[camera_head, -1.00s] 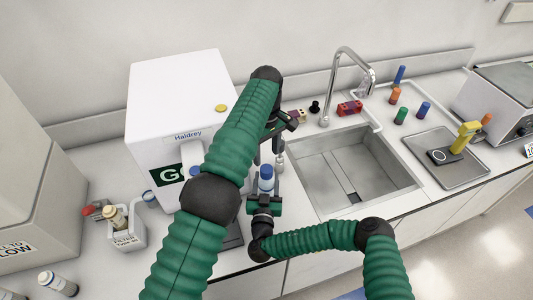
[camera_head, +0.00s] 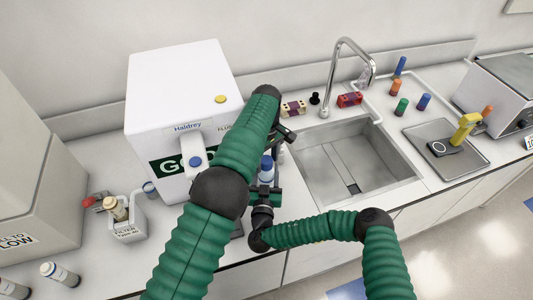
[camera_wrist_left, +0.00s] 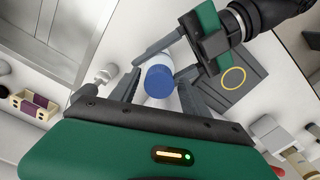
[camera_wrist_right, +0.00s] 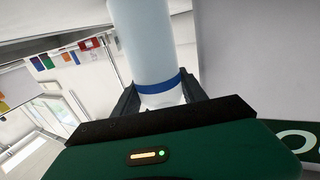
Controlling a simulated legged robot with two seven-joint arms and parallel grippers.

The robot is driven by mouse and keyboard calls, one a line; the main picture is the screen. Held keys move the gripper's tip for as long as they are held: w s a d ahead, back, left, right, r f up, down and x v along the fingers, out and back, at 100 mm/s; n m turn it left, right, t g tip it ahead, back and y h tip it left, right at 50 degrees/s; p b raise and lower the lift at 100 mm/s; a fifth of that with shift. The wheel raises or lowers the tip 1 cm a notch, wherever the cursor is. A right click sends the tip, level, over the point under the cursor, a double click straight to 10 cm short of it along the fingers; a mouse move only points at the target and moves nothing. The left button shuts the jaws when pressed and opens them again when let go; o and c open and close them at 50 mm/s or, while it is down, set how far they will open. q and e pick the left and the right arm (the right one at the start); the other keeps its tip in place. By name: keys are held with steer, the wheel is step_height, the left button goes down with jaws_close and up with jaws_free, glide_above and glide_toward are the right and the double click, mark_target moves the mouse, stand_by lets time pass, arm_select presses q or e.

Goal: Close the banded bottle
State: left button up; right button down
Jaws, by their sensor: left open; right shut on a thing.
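The banded bottle (camera_wrist_right: 145,40) is white with a blue band (camera_wrist_right: 160,84), seen close in the right wrist view. My right gripper (camera_wrist_right: 160,92) is shut on it around the band. In the head view the bottle (camera_head: 266,176) stands upright in front of the white machine. A blue cap (camera_wrist_left: 159,82) is at the bottle's top; I cannot tell how firmly it sits. My left gripper (camera_wrist_left: 160,76) is open, with one finger on each side of the cap. In the head view my left arm partly hides this gripper.
The white machine (camera_head: 180,90) stands close on the left and the sink (camera_head: 350,165) on the right. A small grey-topped item (camera_wrist_left: 105,75) is near my left fingers.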

arm_select(q)
steer(key=shift+c, duration=0.4)
arm_select(e)
steer(key=shift+s+f, duration=0.1)
steer(key=shift+f, duration=0.25)
arm_select(q)
jaws_close()
steer(key=m, duration=0.3)
steer(key=shift+o, duration=0.9)
jaws_free()
